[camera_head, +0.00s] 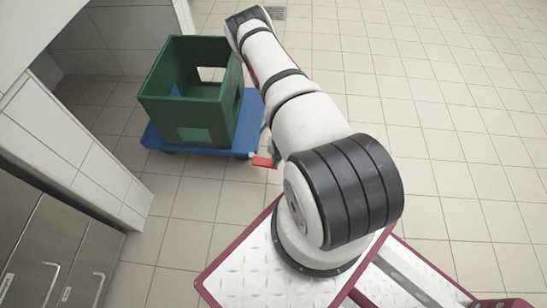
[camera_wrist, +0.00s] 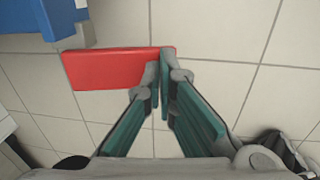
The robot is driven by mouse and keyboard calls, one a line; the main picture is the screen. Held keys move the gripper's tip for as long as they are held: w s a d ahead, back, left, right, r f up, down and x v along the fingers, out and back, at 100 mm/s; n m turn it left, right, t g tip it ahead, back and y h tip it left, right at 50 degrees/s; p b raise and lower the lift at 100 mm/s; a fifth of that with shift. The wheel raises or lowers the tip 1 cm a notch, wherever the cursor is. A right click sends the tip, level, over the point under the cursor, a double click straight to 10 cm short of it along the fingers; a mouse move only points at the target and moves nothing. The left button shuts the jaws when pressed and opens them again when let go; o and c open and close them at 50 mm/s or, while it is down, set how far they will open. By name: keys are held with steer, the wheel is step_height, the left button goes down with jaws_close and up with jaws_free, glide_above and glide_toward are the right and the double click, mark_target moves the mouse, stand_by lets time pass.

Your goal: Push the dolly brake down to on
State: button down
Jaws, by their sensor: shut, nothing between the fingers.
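The blue dolly (camera_head: 165,143) stands on the tiled floor left of my arm in the head view. Its red brake pedal (camera_head: 263,161) sticks out at its near right corner. In the wrist view the red pedal (camera_wrist: 108,70) is a flat plate at upper left, and a corner of the blue dolly (camera_wrist: 45,15) shows beyond it. My gripper (camera_wrist: 166,70) is shut and empty, its fingertips overlapping the pedal's right end in the picture. I cannot tell whether they touch it. In the head view my arm hides most of my gripper.
A green open crate (camera_head: 190,110) sits on the dolly. A white wall and grey cabinets (camera_head: 50,260) with handles stand along the left. The tiled floor (camera_head: 450,120) to the right of my arm is clear. A floor drain lies at the top.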

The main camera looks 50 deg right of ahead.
steer(key=shift+d+f, duration=0.1)
steer(key=shift+f, duration=0.4)
steer(key=shift+s+f, duration=0.1)
stand_by(0.4)
